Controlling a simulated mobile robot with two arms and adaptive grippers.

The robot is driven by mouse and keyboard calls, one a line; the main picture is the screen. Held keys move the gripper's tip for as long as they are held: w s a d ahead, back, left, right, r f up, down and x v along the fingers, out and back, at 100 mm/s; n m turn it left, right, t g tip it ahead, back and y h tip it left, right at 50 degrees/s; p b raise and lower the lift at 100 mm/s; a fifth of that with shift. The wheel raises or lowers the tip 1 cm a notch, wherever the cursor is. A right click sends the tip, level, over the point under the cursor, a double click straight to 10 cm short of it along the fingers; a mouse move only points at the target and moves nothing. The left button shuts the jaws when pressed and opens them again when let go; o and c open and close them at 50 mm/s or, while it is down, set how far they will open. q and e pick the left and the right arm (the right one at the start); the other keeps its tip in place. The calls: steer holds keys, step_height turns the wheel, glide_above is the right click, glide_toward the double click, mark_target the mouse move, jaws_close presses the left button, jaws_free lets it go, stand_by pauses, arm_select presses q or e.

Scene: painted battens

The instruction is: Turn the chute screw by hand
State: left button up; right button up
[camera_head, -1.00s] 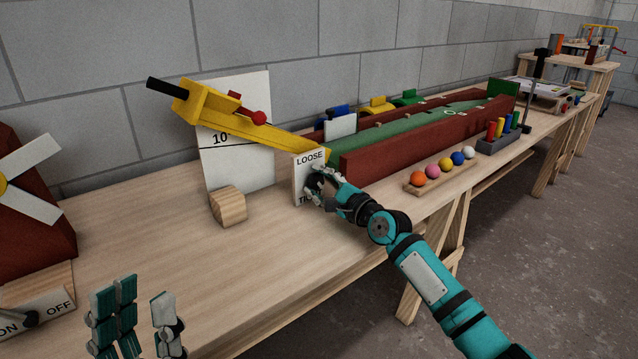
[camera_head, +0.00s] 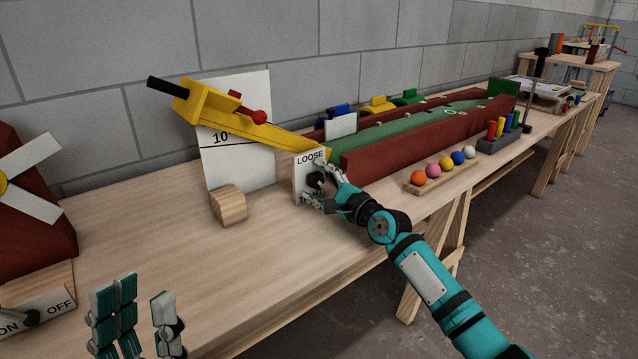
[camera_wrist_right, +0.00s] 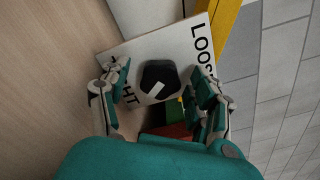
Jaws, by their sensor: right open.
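The chute screw is a black knob (camera_wrist_right: 160,82) with a pale pointer mark, on a white plate (camera_wrist_right: 138,52) lettered LOOSE and, partly hidden, a second word ending in HT. In the head view the plate (camera_head: 301,176) stands at the low end of the yellow chute (camera_head: 262,136). My right gripper (camera_head: 325,184) is at the plate, and in the wrist view its fingers (camera_wrist_right: 160,95) are spread on both sides of the knob, apart from it. My left gripper (camera_head: 140,312) is at the lower left, fingers apart and empty, away from the screw.
A wooden block (camera_head: 228,206) stands on the bench left of the plate. A green lane with red walls (camera_head: 420,143) lies behind my right gripper. A rack of coloured balls (camera_head: 441,173) sits near the front edge.

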steer(key=shift+s+d, duration=0.1)
steer(key=v, duration=1.1)
steer(key=shift+s+d, duration=0.2)
steer(key=shift+s, duration=0.1)
